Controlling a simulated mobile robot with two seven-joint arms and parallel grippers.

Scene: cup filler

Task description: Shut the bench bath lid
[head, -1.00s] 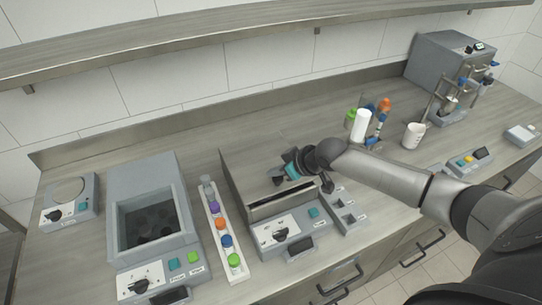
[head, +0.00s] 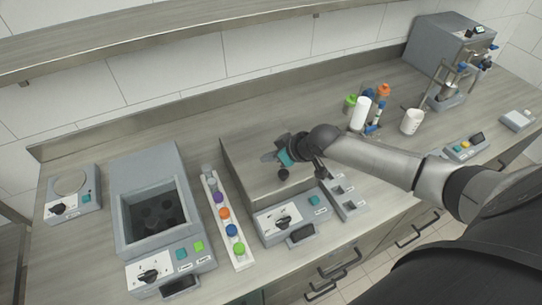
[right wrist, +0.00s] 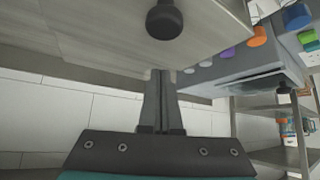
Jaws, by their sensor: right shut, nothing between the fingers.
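The bench bath (head: 258,222) is a grey box in the middle of the counter, with a dial and a teal button on its front. Its metal lid (head: 250,172) lies about flat over the box in the head view; I cannot tell whether a small gap remains. The lid's black knob (head: 283,175) also shows at the top of the right wrist view (right wrist: 165,20). My right gripper (head: 268,157) is shut and empty, just over the lid behind the knob. In the right wrist view its closed fingers (right wrist: 161,75) point at the lid. My left gripper is out of view.
Left of the bath stand a rack of coloured-capped tubes (head: 236,262), an open block unit (head: 130,246) and a small round-plate device (head: 90,201). Small trays (head: 346,205) sit close on the right. Bottles (head: 360,115) and a white mug (head: 412,121) stand farther right. A shelf (head: 180,45) hangs above.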

